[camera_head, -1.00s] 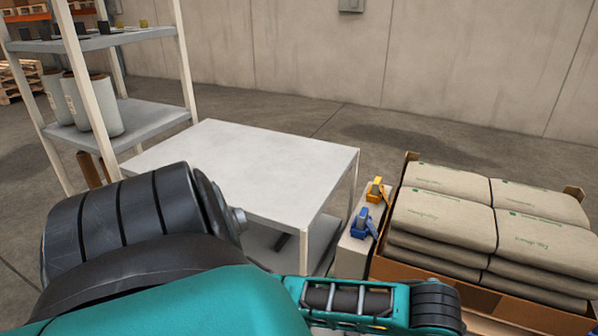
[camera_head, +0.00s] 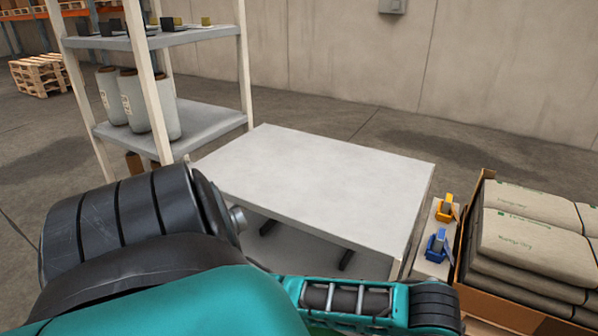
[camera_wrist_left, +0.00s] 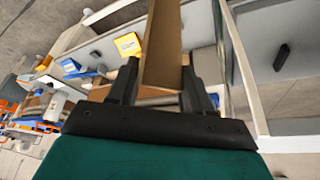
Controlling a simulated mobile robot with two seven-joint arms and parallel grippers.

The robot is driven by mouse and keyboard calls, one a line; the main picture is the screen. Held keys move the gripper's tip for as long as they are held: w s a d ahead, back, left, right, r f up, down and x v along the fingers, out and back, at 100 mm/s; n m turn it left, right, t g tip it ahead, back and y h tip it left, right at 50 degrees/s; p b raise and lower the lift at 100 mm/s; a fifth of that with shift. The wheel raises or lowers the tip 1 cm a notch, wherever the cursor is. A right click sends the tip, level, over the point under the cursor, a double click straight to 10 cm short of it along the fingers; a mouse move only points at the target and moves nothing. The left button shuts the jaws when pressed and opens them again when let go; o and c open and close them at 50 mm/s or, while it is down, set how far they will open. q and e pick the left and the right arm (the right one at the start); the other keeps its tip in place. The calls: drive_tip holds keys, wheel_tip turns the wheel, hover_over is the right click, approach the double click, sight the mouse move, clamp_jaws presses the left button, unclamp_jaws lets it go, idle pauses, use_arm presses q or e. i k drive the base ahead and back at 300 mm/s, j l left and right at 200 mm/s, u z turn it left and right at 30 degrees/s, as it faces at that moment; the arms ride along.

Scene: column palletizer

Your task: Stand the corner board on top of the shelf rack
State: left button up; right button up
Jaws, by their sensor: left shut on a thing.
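The corner board (camera_wrist_left: 161,48) is a long brown strip in the left wrist view, running up past the picture's top edge. My left gripper (camera_wrist_left: 160,85) is shut on it, with a dark finger on each side. The shelf rack (camera_head: 207,121) stands at the upper left of the head view, with cream posts and grey shelves. Its top is cut off by the picture edge. The board and both grippers are out of the head view, where my teal and black arm fills the lower left.
A bare white-grey table (camera_head: 320,170) stands right of the rack. White containers (camera_head: 135,100) sit on a rack shelf, with small blocks above. A yellow tape dispenser (camera_head: 446,208) and a blue one (camera_head: 436,246) stand beside a box of stacked sacks (camera_head: 530,235).

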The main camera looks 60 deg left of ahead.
sight(331, 197)
drive_tip(key=k+j, duration=0.15)
drive_tip(key=j, duration=0.15)
drive_tip(key=k+j+u, duration=0.1)
drive_tip(key=j, duration=0.25)
drive_tip(key=k+j, duration=0.25)
drive_tip(key=k+j+u, duration=0.1)
drive_tip(key=j, duration=0.3)
